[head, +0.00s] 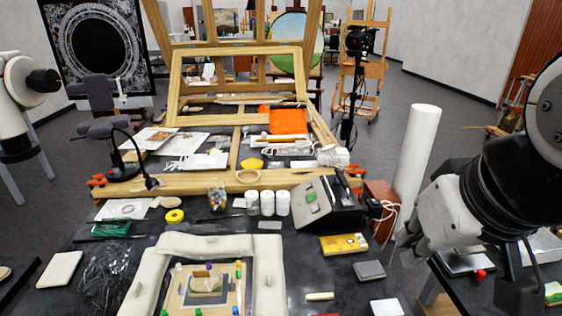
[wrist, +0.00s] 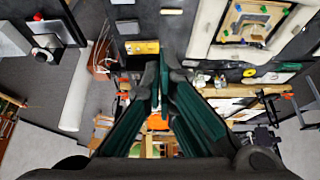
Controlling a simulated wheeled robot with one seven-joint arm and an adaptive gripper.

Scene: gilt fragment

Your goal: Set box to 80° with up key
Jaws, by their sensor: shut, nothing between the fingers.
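The box (head: 326,203) is a dark control unit with a sloped pale front panel bearing a small green display and dark keys. It stands at the back right of the dark table in the head view. The display's reading and the key labels are too small to make out. My gripper (head: 407,243) is to the right of the box and nearer the camera, apart from it. In the wrist view my gripper (wrist: 160,78) has its fingers together, with nothing between them. There the fingers seem to hide most of the box.
A yellow case (head: 344,244) lies in front of the box. A reddish-brown case (head: 380,206) with a white cable stands to its right, near a tall white roll (head: 414,155). White jars (head: 267,203) stand to its left. A padded frame (head: 150,275) fills the front left.

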